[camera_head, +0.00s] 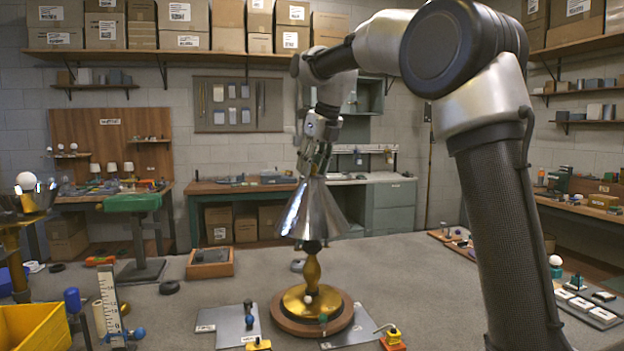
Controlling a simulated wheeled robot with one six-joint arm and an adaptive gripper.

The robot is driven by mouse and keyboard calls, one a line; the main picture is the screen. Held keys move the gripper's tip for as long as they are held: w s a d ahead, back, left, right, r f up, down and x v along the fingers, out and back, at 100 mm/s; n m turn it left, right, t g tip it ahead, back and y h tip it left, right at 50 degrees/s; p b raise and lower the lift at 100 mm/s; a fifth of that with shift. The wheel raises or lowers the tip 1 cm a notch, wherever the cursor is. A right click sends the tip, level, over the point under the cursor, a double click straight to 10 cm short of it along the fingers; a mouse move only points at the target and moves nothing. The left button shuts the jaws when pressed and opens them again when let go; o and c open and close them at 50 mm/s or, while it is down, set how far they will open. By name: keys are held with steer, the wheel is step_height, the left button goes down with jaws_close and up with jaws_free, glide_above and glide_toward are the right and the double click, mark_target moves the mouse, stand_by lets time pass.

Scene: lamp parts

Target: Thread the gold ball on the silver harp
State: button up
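A lamp with a gold stem and base (312,277) stands on a round wooden plinth on the grey table. A silver cone-shaped shade (313,212) sits over its stem. My gripper (315,172) points down at the narrow top of the shade, touching it or very close to it. Its fingers are small and dark here, and I cannot tell whether they are open or shut. I cannot make out the gold ball; it may be hidden between the fingers. I cannot make out the silver harp either; the shade covers the space above the stem.
Grey plates (229,325) with small knobs lie beside the plinth. A yellow bin (35,328) and an upright ruler (111,309) stand at the left front. A wooden tray (210,264) lies further back. The table's right middle is mostly clear, with my arm above it.

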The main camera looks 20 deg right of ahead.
steer(key=n+y, duration=0.1)
steer(key=n, duration=0.2)
steer(key=shift+w+d+g, duration=0.15)
steer(key=shift+g, duration=0.15)
steer(key=n+g+y, duration=0.1)
steer(key=n, duration=0.4)
steer(key=shift+r, duration=0.1)
steer(key=n+g, duration=0.1)
steer(key=n, duration=0.2)
steer(key=shift+w+n+g+y, duration=0.2)
steer(key=shift+n+g+y, duration=0.2)
steer(key=n+g, duration=0.1)
steer(key=n, duration=0.3)
steer(key=shift+n+g, duration=0.4)
jaws_close()
